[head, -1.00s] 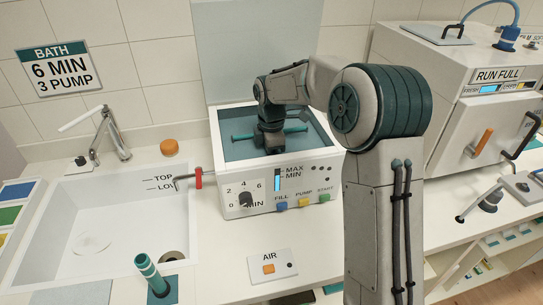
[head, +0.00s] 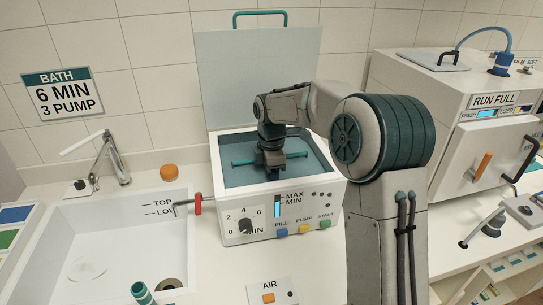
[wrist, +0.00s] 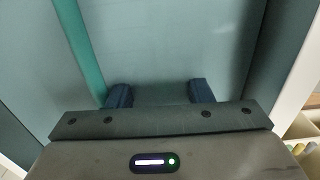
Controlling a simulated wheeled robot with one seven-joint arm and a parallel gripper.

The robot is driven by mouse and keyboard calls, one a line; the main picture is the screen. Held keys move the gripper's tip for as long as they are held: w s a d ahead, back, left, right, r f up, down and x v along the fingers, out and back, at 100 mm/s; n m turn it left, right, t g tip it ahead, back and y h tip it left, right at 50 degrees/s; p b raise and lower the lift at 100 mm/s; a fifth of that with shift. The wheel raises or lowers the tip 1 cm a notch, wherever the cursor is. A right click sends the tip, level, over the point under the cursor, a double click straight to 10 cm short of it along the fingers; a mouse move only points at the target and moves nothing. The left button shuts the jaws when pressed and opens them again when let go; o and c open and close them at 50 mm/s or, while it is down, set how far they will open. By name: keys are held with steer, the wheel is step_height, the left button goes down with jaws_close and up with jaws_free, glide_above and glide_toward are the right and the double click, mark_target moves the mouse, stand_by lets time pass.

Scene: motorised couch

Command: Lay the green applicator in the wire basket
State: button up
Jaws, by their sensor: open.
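A teal-green rod (head: 242,162) with capped ends lies crosswise in the open bath tank (head: 225,178). I cannot tell whether it is the applicator or part of a basket. My gripper (head: 272,174) is over the tank's middle, pointing down, in front of the rod's centre. In the wrist view my gripper (wrist: 160,93) is open, with nothing between its fingers. A teal bar (wrist: 82,45) passes just left of the left finger there. A banded teal tube (head: 143,292) stands upright near the bottom edge. No wire mesh can be made out.
The tank's raised lid (head: 258,80) stands behind. The sink (head: 100,235) and a red-handled lever (head: 198,205) are to the left. A white machine (head: 490,130) stands at right. Counter in front of the tank is partly clear.

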step_height(320, 180, up, 12)
steer(key=shift+f, duration=0.15)
stand_by(0.7)
